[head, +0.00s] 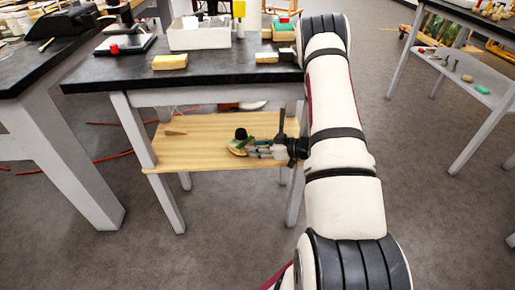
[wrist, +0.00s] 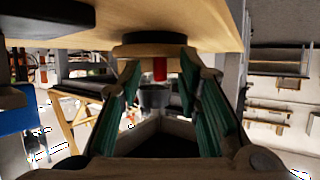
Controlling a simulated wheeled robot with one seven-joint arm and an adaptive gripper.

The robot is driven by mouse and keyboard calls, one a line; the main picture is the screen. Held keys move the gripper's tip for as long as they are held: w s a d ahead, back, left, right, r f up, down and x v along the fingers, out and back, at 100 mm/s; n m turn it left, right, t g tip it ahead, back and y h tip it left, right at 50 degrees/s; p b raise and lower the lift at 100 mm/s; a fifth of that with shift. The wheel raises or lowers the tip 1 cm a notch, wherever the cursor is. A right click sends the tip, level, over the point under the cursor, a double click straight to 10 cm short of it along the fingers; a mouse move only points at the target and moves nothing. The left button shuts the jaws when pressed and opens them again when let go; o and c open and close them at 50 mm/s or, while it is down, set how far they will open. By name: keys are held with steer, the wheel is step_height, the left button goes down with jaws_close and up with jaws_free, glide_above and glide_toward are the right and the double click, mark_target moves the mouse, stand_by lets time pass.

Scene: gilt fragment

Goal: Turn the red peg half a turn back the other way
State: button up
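A short red peg (wrist: 160,69) shows in the wrist view just below a dark round piece (wrist: 150,41) at the edge of pale wood. My gripper (wrist: 161,72) has its two green-padded fingers apart, one on each side of the peg in the picture. Gaps show on both sides, so neither finger appears to touch it. In the head view my gripper (head: 240,147) is low over the wooden shelf (head: 200,150), beside a small black cylinder (head: 241,134). I cannot make out the red peg there; the gripper may hide it.
The shelf is under a dark-topped table (head: 220,68) with light legs close around my arm. On the table are a yellow block (head: 170,62) and a white bin (head: 199,38). Another table stands at the left, and a bench with a lower shelf (head: 465,75) at the right.

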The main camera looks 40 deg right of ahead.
jaws_close()
steer(key=shift+s+a+m+h, duration=0.1)
steer(key=shift+a+m+h, duration=0.1)
steer(key=shift+m+h, duration=0.1)
